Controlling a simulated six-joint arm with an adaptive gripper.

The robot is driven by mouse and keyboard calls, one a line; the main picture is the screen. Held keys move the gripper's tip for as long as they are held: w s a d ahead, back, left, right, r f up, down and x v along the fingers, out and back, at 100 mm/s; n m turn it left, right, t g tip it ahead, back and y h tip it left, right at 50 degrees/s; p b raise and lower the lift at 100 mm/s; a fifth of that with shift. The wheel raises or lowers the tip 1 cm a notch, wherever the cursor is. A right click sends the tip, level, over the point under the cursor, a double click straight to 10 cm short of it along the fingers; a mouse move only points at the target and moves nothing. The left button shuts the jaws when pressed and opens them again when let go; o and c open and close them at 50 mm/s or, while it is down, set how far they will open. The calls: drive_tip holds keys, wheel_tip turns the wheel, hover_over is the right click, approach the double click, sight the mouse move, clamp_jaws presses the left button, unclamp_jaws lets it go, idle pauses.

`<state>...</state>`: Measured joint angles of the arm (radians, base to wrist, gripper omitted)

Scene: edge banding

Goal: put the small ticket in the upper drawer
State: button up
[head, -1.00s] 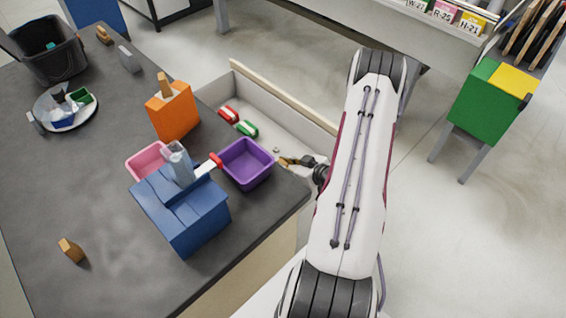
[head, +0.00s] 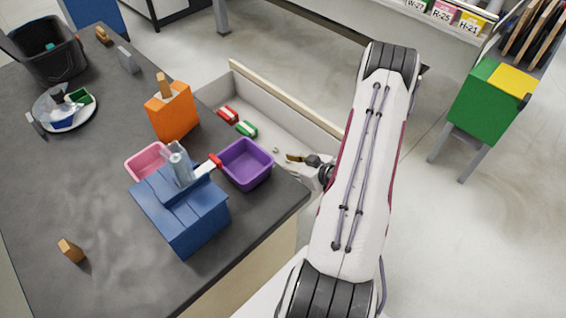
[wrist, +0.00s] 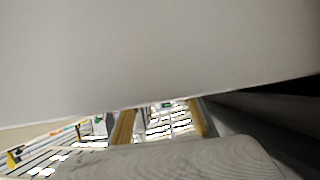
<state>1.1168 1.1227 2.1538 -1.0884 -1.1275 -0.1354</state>
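The open drawer (head: 292,104) sticks out from the far side of the dark bench, with pale walls and a wooden front edge. My gripper (head: 300,159) is over the near end of the drawer, just right of the purple bin. A small olive-brown piece shows at its tip; I cannot tell whether this is the ticket or part of the gripper. I cannot make out the small ticket for sure anywhere. In the wrist view a large pale surface fills the top and a grey rounded shape lies below. Whether the fingers are open or shut does not show.
A red-and-white item (head: 228,115) and a green-and-white item (head: 246,129) lie in the drawer. The purple bin (head: 246,164), blue box (head: 184,212), orange holder (head: 172,112) and pink bin (head: 146,160) crowd the bench beside it. The bench's front left is mostly clear.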

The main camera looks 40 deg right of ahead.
drive_tip(key=v, duration=0.9)
drive_tip(key=shift+s+r, duration=0.15)
drive_tip(key=shift+s, duration=0.2)
drive_tip(key=shift+w, duration=0.1)
idle(0.5)
drive_tip(key=w+d+r+n+g+h, duration=0.1)
drive_tip(key=w+d+r+g+h, duration=0.2)
drive_tip(key=w+r, duration=0.5)
drive_tip(key=a+r+g+h, duration=0.1)
drive_tip(key=a+r, duration=0.3)
drive_tip(key=r, duration=0.4)
drive_tip(key=a+r+g+h, duration=0.15)
drive_tip(key=a+r, duration=0.25)
drive_tip(key=r, duration=0.4)
drive_tip(key=s+a+r+y, duration=0.1)
drive_tip(key=s+a+r, duration=0.2)
drive_tip(key=a, duration=0.6)
drive_tip(key=s+a+r+m+y, duration=0.1)
drive_tip(key=s+a+r+y, duration=0.1)
drive_tip(key=s+a, duration=0.6)
drive_tip(key=s+a+r+g+y, duration=0.1)
drive_tip(key=s+a+r, duration=0.4)
drive_tip(key=a, duration=0.5)
drive_tip(key=shift+s+y, duration=0.3)
drive_tip(key=shift+y, duration=0.25)
